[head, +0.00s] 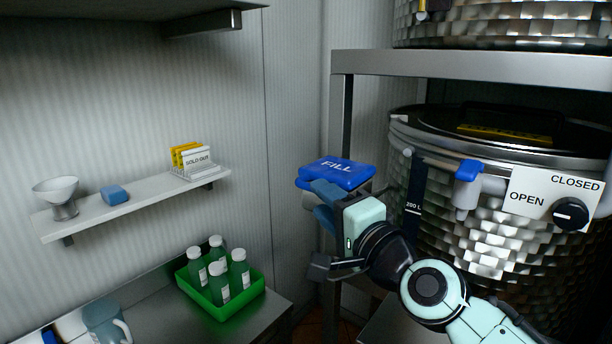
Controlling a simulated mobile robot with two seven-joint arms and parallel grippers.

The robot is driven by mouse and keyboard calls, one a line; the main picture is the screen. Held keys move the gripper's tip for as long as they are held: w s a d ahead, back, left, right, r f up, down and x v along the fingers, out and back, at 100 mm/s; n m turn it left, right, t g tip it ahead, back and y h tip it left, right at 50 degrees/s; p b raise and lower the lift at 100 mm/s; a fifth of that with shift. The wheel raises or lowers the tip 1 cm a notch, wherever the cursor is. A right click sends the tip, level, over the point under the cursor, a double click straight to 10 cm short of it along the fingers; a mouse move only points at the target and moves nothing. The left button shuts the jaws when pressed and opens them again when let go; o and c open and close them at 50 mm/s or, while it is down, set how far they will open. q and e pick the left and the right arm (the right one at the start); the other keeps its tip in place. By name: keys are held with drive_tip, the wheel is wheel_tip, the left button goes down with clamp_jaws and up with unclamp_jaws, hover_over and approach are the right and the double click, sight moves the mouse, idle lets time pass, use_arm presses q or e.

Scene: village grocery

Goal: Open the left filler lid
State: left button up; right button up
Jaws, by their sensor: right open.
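The blue filler lid (336,172) marked "FILL" is in the middle of the head view, on the left side of a large metal tank (440,240). It looks shut and lies about flat. My right gripper (322,207) is open, with its blue fingers just below the lid's front left edge. I cannot tell whether the fingers touch the lid. The gripper and wrist hide most of what is under the lid. My left gripper is not in view.
A dial (571,214) marked OPEN and CLOSED and a blue-topped tap (467,172) are on the tank's front. A metal rack post (340,110) stands behind the lid. A green crate (253,289) of several bottles stands on the counter below a white shelf (130,203).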

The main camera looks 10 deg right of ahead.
sight(306, 185)
drive_tip(key=p+x, duration=0.1)
drive_tip(key=x, duration=0.2)
drive_tip(key=p+x, duration=0.1)
drive_tip(key=x, duration=0.2)
drive_tip(key=shift+d+r+p, duration=0.1)
drive_tip(key=shift+r+p, duration=0.1)
drive_tip(key=shift+p, duration=0.15)
drive_tip(key=shift+w+f, duration=0.1)
drive_tip(key=shift+w, duration=0.25)
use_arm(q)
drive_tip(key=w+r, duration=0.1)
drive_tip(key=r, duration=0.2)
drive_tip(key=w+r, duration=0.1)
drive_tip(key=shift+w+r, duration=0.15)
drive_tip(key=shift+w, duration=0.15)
use_arm(e)
drive_tip(key=shift+s, duration=0.1)
clamp_jaws()
